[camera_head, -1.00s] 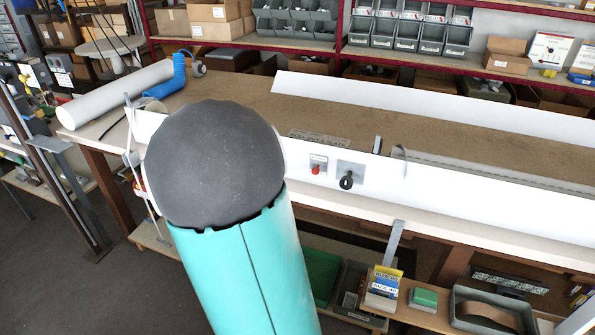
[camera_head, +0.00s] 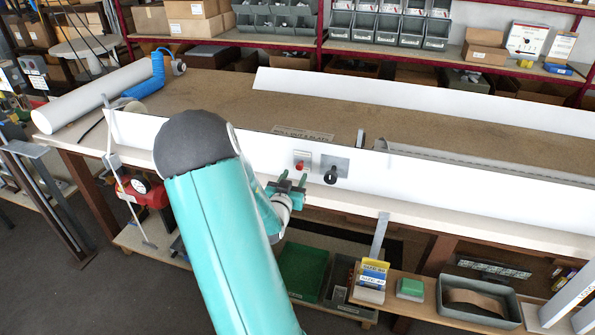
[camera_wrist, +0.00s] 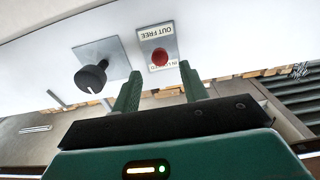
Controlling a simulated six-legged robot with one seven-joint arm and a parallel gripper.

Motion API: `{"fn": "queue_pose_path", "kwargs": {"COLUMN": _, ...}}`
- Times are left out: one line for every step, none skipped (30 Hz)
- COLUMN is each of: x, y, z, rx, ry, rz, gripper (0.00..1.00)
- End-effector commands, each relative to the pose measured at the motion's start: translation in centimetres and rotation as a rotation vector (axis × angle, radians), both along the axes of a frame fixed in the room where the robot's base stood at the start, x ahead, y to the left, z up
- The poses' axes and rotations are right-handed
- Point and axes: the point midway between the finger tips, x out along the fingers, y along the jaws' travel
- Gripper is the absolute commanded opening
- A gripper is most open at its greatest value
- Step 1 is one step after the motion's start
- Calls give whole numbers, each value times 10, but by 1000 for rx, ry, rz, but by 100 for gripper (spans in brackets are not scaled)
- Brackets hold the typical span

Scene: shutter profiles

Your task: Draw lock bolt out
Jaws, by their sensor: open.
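The lock bolt is a small red knob (camera_head: 299,165) on a pale plate (camera_head: 304,156) on the bench's white front panel (camera_head: 240,152). In the wrist view the red knob (camera_wrist: 160,57) sits on a plate (camera_wrist: 157,38) marked "OUT FREE"; its second line is partly covered by the knob. My gripper (camera_head: 287,181) is open and empty, just in front of and slightly below the knob. In the wrist view the fingertips (camera_wrist: 161,72) spread to either side of the knob, apparently short of it. Contact is not visible.
A black knob (camera_head: 331,175) on a grey plate (camera_head: 338,163) is close beside the red one, and it also shows in the wrist view (camera_wrist: 92,77). A grey strip (camera_head: 377,236) hangs below the bench edge. A lower shelf holds a green tray (camera_head: 301,271) and boxes.

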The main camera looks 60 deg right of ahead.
Motion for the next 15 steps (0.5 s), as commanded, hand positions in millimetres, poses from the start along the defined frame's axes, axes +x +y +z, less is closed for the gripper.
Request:
{"fn": "queue_pose_path", "kwargs": {"x": 1, "y": -10, "z": 0, "rx": -1, "ry": 1, "rz": -1, "gripper": 44}}
{"fn": "queue_pose_path", "kwargs": {"x": 2, "y": -15, "z": 0, "rx": -1, "ry": 0, "rz": -1, "gripper": 44}}
{"fn": "queue_pose_path", "kwargs": {"x": 3, "y": -21, "z": 0, "rx": -1, "ry": 1, "rz": -1, "gripper": 44}}
{"fn": "queue_pose_path", "kwargs": {"x": 4, "y": -25, "z": 0, "rx": -1, "ry": 0, "rz": 0, "gripper": 44}}
{"fn": "queue_pose_path", "kwargs": {"x": 4, "y": -29, "z": 0, "rx": 0, "ry": 0, "rz": 0, "gripper": 44}}
{"fn": "queue_pose_path", "kwargs": {"x": 5, "y": -33, "z": 0, "rx": 0, "ry": 0, "rz": 0, "gripper": 44}}
{"fn": "queue_pose_path", "kwargs": {"x": 6, "y": -36, "z": 0, "rx": 0, "ry": 0, "rz": 0, "gripper": 44}}
{"fn": "queue_pose_path", "kwargs": {"x": 6, "y": -38, "z": 0, "rx": 0, "ry": 0, "rz": 0, "gripper": 44}}
{"fn": "queue_pose_path", "kwargs": {"x": 6, "y": -40, "z": 0, "rx": 0, "ry": 0, "rz": 1, "gripper": 44}}
{"fn": "queue_pose_path", "kwargs": {"x": 7, "y": -41, "z": 0, "rx": 0, "ry": 0, "rz": 1, "gripper": 44}}
{"fn": "queue_pose_path", "kwargs": {"x": 7, "y": -41, "z": 0, "rx": 0, "ry": 0, "rz": 1, "gripper": 44}}
{"fn": "queue_pose_path", "kwargs": {"x": 7, "y": -42, "z": 0, "rx": 0, "ry": 0, "rz": 2, "gripper": 44}}
{"fn": "queue_pose_path", "kwargs": {"x": 7, "y": -42, "z": 0, "rx": 0, "ry": 0, "rz": 2, "gripper": 44}}
{"fn": "queue_pose_path", "kwargs": {"x": 7, "y": -42, "z": 0, "rx": 0, "ry": 0, "rz": 2, "gripper": 44}}
{"fn": "queue_pose_path", "kwargs": {"x": 7, "y": -42, "z": 0, "rx": 1, "ry": 0, "rz": 2, "gripper": 44}}
